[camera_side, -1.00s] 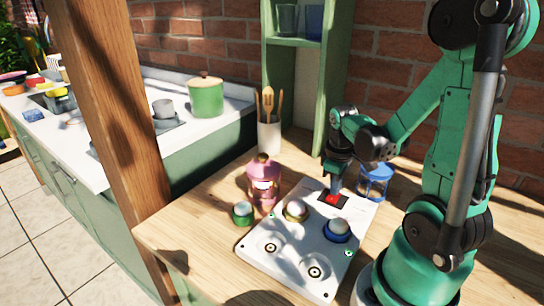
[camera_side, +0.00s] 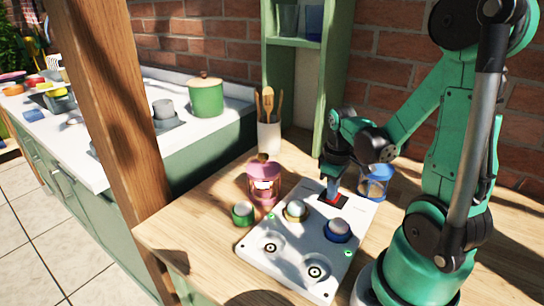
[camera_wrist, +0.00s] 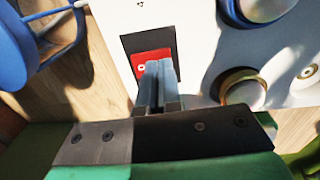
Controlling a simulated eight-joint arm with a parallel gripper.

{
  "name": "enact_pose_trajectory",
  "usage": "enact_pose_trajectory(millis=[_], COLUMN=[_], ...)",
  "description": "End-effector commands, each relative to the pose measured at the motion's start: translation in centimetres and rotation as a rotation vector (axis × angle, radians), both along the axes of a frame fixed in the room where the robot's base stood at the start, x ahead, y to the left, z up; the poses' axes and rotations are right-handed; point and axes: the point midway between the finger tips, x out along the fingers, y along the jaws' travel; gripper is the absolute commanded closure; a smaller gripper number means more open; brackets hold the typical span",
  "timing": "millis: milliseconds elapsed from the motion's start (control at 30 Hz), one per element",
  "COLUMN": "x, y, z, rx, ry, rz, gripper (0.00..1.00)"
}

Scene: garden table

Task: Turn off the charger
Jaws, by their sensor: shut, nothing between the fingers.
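The charger (camera_side: 262,262) is a white slab on the wooden table. Its red switch (camera_side: 323,198) sits in a dark plate at the far end, and the red part also shows in the wrist view (camera_wrist: 145,62). My gripper (camera_side: 333,197) points down at the switch, shut and empty. In the wrist view the closed fingers (camera_wrist: 158,68) overlap the red part's right side; I cannot tell whether they touch it. A yellow-ringed unit (camera_side: 295,211) and a blue-ringed unit (camera_side: 337,230) sit in the charger. Two round wells nearer the front are empty.
A pink lantern (camera_side: 263,183) and a green-ringed unit (camera_side: 243,213) stand left of the charger. A blue lantern (camera_side: 376,182) stands close to the right of my gripper. A utensil pot (camera_side: 269,134) and a green shelf (camera_side: 293,95) are behind. A wooden post (camera_side: 118,130) rises at left.

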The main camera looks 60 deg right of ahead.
Motion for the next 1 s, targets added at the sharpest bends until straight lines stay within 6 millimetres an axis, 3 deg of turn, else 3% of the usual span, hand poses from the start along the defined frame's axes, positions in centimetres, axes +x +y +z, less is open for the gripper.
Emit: enact_pose_trajectory(millis=[467,1000], x=[0.0,0.0], y=[0.0,1.0], z=[0.8,8.2], rx=[-0.003,-0.002], ry=[0.002,0.002], rz=[-0.002,-0.001], gripper=[1.0,1.0])
